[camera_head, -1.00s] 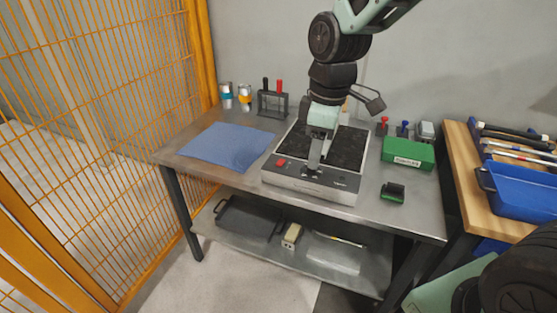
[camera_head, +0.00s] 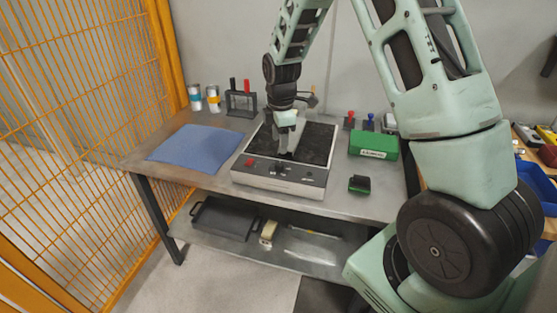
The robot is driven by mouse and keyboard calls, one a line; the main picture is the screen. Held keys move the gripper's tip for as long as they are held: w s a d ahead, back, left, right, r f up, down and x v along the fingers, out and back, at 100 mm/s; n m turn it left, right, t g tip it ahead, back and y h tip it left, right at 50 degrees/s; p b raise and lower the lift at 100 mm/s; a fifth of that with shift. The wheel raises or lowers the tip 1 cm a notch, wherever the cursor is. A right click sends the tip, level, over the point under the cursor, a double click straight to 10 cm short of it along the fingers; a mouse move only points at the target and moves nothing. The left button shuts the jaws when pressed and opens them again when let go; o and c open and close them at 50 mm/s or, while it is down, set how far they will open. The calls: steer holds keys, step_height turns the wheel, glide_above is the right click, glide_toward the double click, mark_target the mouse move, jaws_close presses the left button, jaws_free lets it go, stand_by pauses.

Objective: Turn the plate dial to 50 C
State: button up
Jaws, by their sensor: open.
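The hot plate (camera_head: 245,176) stands on the metal table, with a dark top surface and a pale grey front panel. On its panel are a red switch (camera_head: 249,162) at the left and a dark dial (camera_head: 281,167) near the middle, with small markings to the right. My gripper (camera_head: 285,153) points down over the front part of the plate, just behind the dial in the picture. Its fingers are small here; they look empty, and I cannot tell whether they touch the plate. The dial's setting is too small to read.
A blue cloth (camera_head: 195,148) lies left of the plate. A green box (camera_head: 373,143) and a small green-black block (camera_head: 359,184) are to its right. Cans (camera_head: 195,97) and a tool rack (camera_head: 241,100) stand behind. An orange mesh fence (camera_head: 75,90) borders the left.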

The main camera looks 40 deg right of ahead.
mark_target(279, 164)
steer(key=f, duration=0.8)
steer(key=shift+w+f+p, duration=0.2)
steer(key=shift+f+p, duration=0.1)
steer(key=c, duration=1)
